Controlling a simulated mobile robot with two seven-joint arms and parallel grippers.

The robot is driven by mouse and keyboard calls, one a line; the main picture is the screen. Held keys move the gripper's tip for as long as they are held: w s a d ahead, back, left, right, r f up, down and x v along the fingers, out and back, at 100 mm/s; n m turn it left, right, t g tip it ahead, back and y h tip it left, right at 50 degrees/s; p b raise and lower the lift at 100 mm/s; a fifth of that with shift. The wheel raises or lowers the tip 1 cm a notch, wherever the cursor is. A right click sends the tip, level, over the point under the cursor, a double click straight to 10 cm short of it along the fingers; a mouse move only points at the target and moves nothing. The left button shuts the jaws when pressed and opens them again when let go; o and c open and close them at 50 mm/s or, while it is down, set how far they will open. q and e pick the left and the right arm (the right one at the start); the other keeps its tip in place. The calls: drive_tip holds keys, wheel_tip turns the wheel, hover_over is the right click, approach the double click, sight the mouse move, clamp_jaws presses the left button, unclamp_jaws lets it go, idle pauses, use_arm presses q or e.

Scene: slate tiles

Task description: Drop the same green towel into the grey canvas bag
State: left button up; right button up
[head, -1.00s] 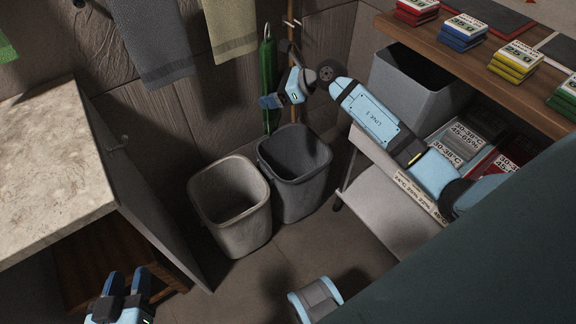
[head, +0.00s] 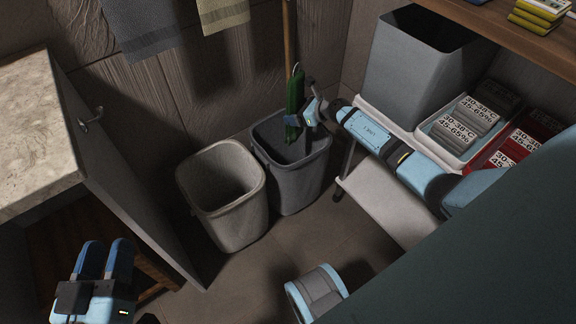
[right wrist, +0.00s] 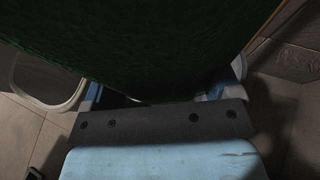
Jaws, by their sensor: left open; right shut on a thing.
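The green towel (head: 295,92) hangs folded and narrow from my right gripper (head: 300,119). Its lower end overlaps the mouth of a dark grey open container (head: 297,185) on the floor; how deep it reaches is unclear. In the right wrist view the towel (right wrist: 150,50) fills the upper part, between the fingers. A paler grey container (head: 233,222) stands open and empty-looking just left of the dark one. I cannot tell from the surface which is canvas. My left gripper (head: 105,258) is open and empty at lower left.
A white cart (head: 385,208) stands right of the containers. A large grey bin (head: 400,85) and trays of labelled packs (head: 465,120) are beside it. A stone counter (head: 35,130) with a cabinet door is at left. Grey (head: 145,25) and beige (head: 220,12) towels hang behind.

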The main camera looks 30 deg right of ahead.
sight(298, 76)
use_arm(q)
drive_tip(key=shift+d+f+g+b, duration=0.1)
drive_tip(key=shift+f+g+b, duration=0.5)
drive_tip(key=shift+f, duration=0.6)
drive_tip(key=shift+d+f+g+b, duration=0.1)
drive_tip(key=shift+f+g+b, duration=0.5)
drive_tip(key=shift+f, duration=0.6)
use_arm(e)
drive_tip(key=shift+f, duration=2)
drive_tip(key=o, duration=0.8)
drive_tip(key=shift+r, duration=0.1)
